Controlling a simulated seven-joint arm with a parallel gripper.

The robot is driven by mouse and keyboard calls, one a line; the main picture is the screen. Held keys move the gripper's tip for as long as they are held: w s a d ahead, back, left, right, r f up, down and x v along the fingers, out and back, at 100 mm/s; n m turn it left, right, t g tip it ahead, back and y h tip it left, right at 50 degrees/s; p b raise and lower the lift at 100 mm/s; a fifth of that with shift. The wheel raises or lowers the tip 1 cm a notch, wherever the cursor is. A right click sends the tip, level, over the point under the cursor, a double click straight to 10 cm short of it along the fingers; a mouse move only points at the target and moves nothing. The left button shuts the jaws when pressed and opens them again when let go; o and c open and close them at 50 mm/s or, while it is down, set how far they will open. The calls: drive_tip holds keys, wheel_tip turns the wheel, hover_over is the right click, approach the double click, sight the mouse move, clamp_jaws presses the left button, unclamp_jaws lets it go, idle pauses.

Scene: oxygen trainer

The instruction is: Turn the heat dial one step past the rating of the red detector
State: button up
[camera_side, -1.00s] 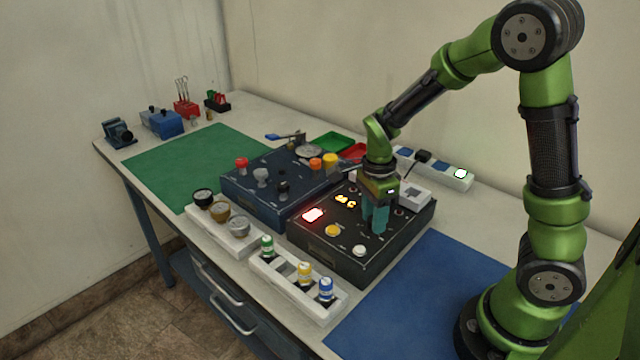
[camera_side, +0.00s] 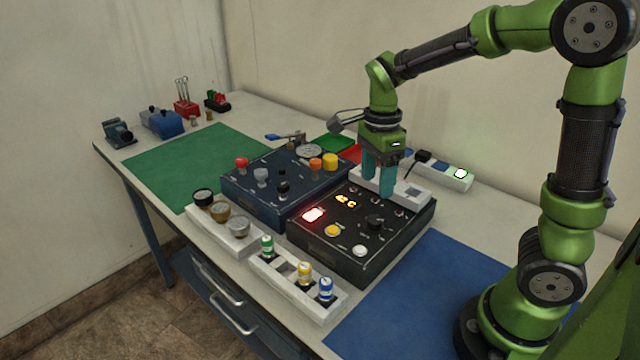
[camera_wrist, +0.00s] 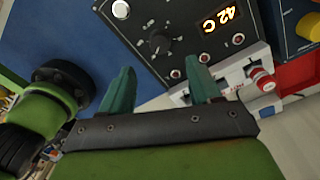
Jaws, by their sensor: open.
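The heat dial (camera_side: 375,222) is a black knob on the black control box (camera_side: 330,252); it also shows in the wrist view (camera_wrist: 159,44), where its setting is too small to read. The box's display reads 42 C in the wrist view (camera_wrist: 222,20). My gripper (camera_side: 378,184) is open and empty, raised above and behind the dial, apart from it. In the wrist view, a small red-and-white cylinder (camera_wrist: 261,77), possibly the red detector, stands in a white rack (camera_wrist: 255,92). Its rating cannot be read, and I cannot make it out in the side view.
The box also carries a glowing red light (camera_side: 313,214), a yellow button (camera_side: 333,230) and a white button (camera_side: 360,250). A blue box with several knobs (camera_side: 262,176) stands to its left. A rack of small bottles (camera_side: 299,287) stands in front.

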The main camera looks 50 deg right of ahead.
wheel_tip(320, 180, up, 7)
idle(0.3)
drive_tip(key=shift+w+d, duration=0.1)
drive_tip(key=s+a+r+n+t+y, duration=0.1)
drive_tip(key=s+a+n+t, duration=0.6)
drive_tip(key=n, duration=1.2)
drive_tip(key=shift+s+a+t+y, duration=0.4)
drive_tip(key=shift+s+a, duration=0.3)
drive_tip(key=shift+s, duration=0.45)
